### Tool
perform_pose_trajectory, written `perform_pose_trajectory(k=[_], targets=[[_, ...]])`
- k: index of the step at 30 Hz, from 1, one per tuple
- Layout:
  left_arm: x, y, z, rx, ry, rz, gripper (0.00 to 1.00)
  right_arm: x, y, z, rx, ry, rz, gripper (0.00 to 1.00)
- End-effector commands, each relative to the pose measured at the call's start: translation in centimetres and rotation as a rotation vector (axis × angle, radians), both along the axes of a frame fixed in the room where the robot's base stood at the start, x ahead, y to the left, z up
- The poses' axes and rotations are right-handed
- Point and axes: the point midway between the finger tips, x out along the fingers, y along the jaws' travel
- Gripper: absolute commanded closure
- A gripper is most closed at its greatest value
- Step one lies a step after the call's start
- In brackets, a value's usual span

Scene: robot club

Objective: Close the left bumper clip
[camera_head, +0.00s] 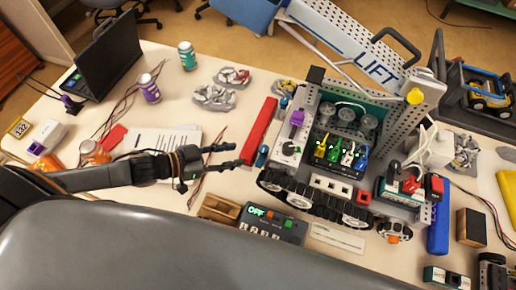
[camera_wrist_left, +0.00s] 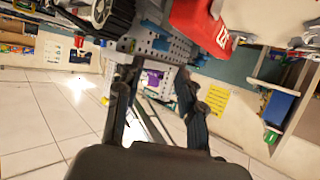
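A wheeled robot (camera_head: 330,125) of perforated grey metal stands on the table, with a long red bumper bar (camera_head: 260,131) along its left side. A blue clip (camera_head: 262,156) is at the bar's near end and another blue clip (camera_head: 284,102) is near its far end. I cannot tell which is the left one or how far each is shut. My left gripper (camera_head: 237,155) is open and empty, its fingertips just left of the near clip, apart from it. In the left wrist view the red bar (camera_wrist_left: 203,27) shows beyond the open fingers (camera_wrist_left: 155,74). My right gripper is not in view.
A control box reading OFF (camera_head: 272,224) and a wooden block (camera_head: 219,208) lie just in front of the gripper. White papers (camera_head: 160,140) and wires lie behind my left arm. A laptop (camera_head: 105,55) and cans stand at the back left.

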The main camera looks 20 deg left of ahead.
Motion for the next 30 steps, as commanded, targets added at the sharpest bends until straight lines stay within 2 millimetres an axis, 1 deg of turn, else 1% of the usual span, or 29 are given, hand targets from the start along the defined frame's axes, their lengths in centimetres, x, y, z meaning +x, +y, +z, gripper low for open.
perform_pose_trajectory(k=[1,9,15,21,28,29,30], targets=[[0.7,-0.6,0.0,-0.001,-0.007,-0.003,0.62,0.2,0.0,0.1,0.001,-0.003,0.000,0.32],[3.5,-3.7,-1.7,-0.003,-0.004,0.000,0.62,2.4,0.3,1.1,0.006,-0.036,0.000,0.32],[5.1,-5.5,-2.8,-0.001,-0.002,-0.001,0.62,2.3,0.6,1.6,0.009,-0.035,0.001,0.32],[5.6,-6.1,-3.3,0.001,-0.001,-0.003,0.62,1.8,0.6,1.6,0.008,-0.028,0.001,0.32],[5.6,-6.1,-3.4,0.000,0.000,-0.002,0.62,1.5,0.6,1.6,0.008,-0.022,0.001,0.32],[5.6,-6.1,-3.4,0.000,0.000,-0.002,0.68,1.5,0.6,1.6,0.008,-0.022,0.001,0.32],[5.6,-6.1,-3.4,0.000,0.000,-0.002,0.76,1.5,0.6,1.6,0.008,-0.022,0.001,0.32]])
